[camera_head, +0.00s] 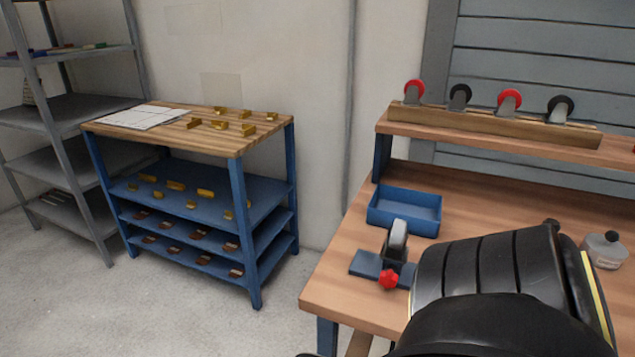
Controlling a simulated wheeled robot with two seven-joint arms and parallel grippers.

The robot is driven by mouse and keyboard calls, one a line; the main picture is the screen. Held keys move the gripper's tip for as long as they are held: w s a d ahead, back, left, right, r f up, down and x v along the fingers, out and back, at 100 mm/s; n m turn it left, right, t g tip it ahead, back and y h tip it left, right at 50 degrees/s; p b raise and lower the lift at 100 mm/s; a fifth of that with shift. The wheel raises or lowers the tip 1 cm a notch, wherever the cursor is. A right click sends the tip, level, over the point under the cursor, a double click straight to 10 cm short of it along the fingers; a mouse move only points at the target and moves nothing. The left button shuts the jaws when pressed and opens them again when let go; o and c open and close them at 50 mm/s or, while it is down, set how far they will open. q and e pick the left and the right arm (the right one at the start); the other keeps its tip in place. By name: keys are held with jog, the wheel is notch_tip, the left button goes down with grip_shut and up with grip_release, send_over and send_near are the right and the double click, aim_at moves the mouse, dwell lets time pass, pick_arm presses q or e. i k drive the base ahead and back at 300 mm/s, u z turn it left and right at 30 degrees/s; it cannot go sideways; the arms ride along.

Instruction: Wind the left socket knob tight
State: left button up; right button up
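A red socket knob (389,279) sits on the front of a small dark blue socket fixture (365,264) near the left front of the wooden workbench. A grey upright piece (397,236) stands in this fixture, tilted slightly. I cannot tell from here how tight the knob is. A large black ribbed arm part, seemingly mine, fills the lower right and hides the bench just right of the fixture. Neither of my grippers shows in the head view, and no gripper is seen touching the knob.
An empty-looking blue tray (404,212) lies behind the fixture. A raised wooden rack (490,120) holds several red and black wheels. A white-grey jar (604,250) stands at right. A blue shelf cart (247,235) with brass pieces stands left, across open floor.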

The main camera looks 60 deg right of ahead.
aim_at(388, 279)
jog(key=i, duration=0.7)
jog(key=z, duration=3.35)
